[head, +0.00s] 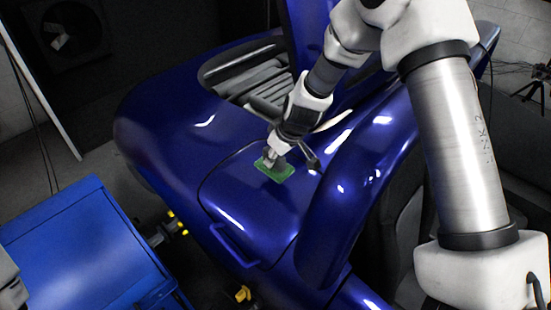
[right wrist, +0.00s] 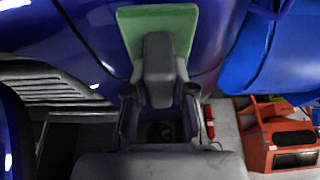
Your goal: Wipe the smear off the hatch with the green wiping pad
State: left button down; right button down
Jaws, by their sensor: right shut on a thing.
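The green wiping pad (head: 281,175) is in my right gripper (head: 276,157), which is shut on it. The pad lies flat on or just over the upper part of the blue hatch (head: 240,205); I cannot tell whether it touches. In the right wrist view the pad (right wrist: 138,18) spreads out behind the gripper fingers (right wrist: 158,70). The hatch is a glossy panel with a thin seam around it and a blue handle at its lower edge. I cannot make out a smear; the pad and gripper cover part of the hatch. My left gripper is not in view.
A blue cabinet (head: 75,250) stands at the lower left. A raised, rounded blue body part (head: 360,190) is close right of the hatch. A slatted opening (head: 250,75) lies behind it. An orange machine (right wrist: 285,140) and a red extinguisher (right wrist: 210,122) show in the wrist view.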

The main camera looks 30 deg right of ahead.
jog(key=shift+r+p, duration=0.9)
jog(key=shift+r, duration=0.55)
